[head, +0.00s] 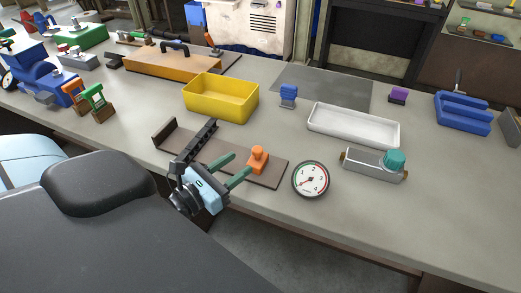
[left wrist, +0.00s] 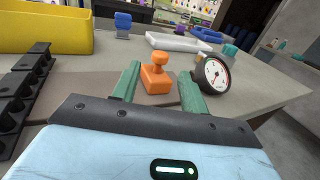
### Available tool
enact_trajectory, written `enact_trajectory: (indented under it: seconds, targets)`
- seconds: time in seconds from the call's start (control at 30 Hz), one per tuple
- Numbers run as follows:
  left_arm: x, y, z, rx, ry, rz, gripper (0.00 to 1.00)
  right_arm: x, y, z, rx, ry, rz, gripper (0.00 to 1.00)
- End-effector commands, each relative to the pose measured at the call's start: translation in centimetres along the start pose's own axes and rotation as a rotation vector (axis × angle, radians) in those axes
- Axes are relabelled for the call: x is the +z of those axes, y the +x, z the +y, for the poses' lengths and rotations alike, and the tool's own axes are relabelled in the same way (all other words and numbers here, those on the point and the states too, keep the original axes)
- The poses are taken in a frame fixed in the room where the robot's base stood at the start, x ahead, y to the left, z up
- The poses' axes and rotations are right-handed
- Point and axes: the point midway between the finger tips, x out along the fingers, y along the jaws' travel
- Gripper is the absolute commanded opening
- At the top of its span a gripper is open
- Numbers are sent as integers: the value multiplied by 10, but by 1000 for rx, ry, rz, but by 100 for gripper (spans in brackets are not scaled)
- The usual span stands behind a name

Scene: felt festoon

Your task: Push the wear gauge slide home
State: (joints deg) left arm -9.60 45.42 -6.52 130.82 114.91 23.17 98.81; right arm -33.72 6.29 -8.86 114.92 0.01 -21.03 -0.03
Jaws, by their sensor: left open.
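The orange slide (head: 258,160), a block with a round knob on top, stands upright on the right part of a brown base plate (head: 268,179). A black notched rail (head: 196,142) rises over the plate's left part. My left gripper (head: 241,163) is open, its two green fingers pointing at the slide from the front left. In the left wrist view the orange slide (left wrist: 157,78) appears between the fingertips (left wrist: 159,69); I cannot tell whether they touch it. A round white dial (head: 311,179) stands right of the plate. My right gripper is not in view.
A yellow bin (head: 222,108) stands behind the plate. A white tray (head: 352,138), a blue block (head: 288,103) and a grey fixture with a teal knob (head: 375,174) lie to the right. The bench front right of the dial is clear.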

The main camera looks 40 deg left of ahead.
Motion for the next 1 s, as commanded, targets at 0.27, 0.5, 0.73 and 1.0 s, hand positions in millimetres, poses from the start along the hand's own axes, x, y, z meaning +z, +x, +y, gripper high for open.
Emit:
enact_trajectory:
  seconds: [0.27, 0.5, 0.73, 1.0]
  targets:
    - [3, 23, 0, -1, 4, -6, 44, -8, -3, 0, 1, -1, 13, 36]
    - [3, 52, 0, -1, 5, -5, 44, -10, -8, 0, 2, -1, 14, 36]
    - [1, 72, 0, -2, 4, -3, 44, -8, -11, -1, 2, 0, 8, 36]
    - [0, 78, -1, -2, 3, 0, 44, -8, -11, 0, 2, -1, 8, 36]
